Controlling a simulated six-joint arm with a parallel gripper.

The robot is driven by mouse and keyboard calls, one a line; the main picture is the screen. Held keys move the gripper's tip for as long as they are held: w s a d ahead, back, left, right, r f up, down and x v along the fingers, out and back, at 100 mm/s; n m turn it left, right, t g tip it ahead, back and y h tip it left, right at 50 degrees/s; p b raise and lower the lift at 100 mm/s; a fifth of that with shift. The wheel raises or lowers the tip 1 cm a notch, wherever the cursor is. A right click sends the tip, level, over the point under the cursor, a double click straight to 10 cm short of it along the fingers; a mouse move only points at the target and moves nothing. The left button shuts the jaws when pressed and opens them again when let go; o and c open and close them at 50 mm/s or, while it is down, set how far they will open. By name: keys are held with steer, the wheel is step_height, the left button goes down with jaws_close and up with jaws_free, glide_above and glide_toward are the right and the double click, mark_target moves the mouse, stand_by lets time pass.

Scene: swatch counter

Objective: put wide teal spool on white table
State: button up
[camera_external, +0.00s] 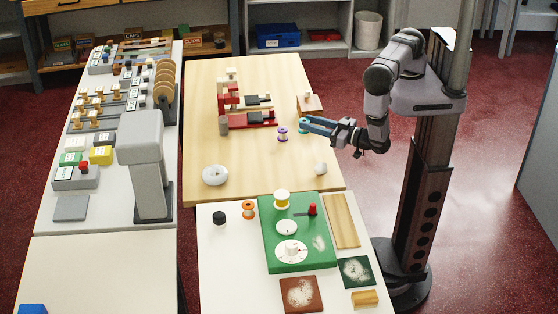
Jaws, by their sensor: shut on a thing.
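My gripper (306,123) is above the right side of the wooden table (225,170), reaching in from the right. It is shut on a small teal spool (303,126), which is partly hidden by the fingers. A purple spool (283,133) stands just left of it. The white table (222,270) is at the front, adjoining the wooden one. On it are a black spool (219,217), an orange spool (249,209) and a green board (268,243) with a yellow-and-white spool (282,201).
A red machine (240,118) and a brown block (310,104) are on the wooden table, with a white ring (215,175) and a small pale cylinder (321,169). Dark green (355,271) and brown (301,294) squares lie on the white table; its front left is clear.

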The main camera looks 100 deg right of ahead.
steer(key=r+y, duration=0.1)
steer(key=w+r+n+t+b, duration=0.1)
steer(key=r, duration=0.1)
steer(key=w+r+y, duration=0.1)
steer(key=shift+d+r+n+y, duration=0.15)
steer(key=shift+n+y, duration=0.15)
steer(key=shift+n, duration=0.1)
steer(key=shift+w+d+r+m+h+b, duration=0.2)
steer(key=shift+d+m+h+b, duration=0.1)
steer(key=shift+d+h+b, duration=0.25)
steer(key=shift+y, duration=0.25)
steer(key=shift+s+a+p, duration=0.1)
steer(key=shift+a+p, duration=0.3)
steer(key=f, duration=0.1)
steer(key=s+f+h, duration=0.1)
steer(key=f, duration=0.1)
steer(key=s+f+m+g+h+p, duration=0.1)
steer(key=shift+s+a+f, duration=0.15)
steer(key=shift+a+f, duration=0.15)
steer(key=shift+f, duration=0.05)
